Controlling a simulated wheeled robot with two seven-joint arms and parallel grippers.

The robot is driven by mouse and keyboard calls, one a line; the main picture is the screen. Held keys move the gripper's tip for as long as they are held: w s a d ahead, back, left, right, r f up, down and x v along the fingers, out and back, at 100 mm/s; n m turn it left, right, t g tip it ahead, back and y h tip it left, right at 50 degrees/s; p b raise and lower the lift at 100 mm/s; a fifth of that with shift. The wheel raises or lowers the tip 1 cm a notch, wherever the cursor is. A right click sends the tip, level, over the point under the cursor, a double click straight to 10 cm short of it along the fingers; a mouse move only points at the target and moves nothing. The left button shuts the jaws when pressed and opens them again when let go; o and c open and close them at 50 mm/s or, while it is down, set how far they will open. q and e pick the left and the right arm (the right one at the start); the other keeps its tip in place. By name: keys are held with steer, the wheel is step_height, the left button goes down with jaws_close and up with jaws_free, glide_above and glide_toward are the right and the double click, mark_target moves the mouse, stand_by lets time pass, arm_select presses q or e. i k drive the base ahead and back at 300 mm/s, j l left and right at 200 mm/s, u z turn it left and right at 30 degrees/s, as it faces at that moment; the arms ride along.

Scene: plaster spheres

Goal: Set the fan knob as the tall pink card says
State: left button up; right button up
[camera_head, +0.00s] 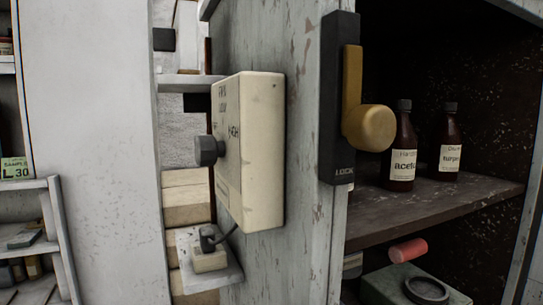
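The fan knob (207,151) is a dark round knob on the left-facing panel of a cream control box (262,150). The panel is seen at a steep slant. Lettering that looks like "FAN", "LOW" and "HIGH" is on it, and I cannot read where the knob points. No tall pink card shows in this view. Neither of my grippers is in view.
The box is fixed to a worn grey cabinet side (307,130). A black lock plate with a yellow handle (370,127) is right of it. Brown bottles (402,150) stand on the cabinet shelf (440,207).

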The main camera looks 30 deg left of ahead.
mark_target(208, 150)
steer(key=j+u, duration=0.4)
steer(key=k+j+u, duration=0.1)
steer(key=j+u, duration=0.15)
steer(key=u, duration=0.15)
steer(key=j+z, duration=0.25)
steer(key=j, duration=0.2)
steer(key=j+z, duration=0.25)
steer(key=j, duration=0.2)
steer(key=k, duration=0.05)
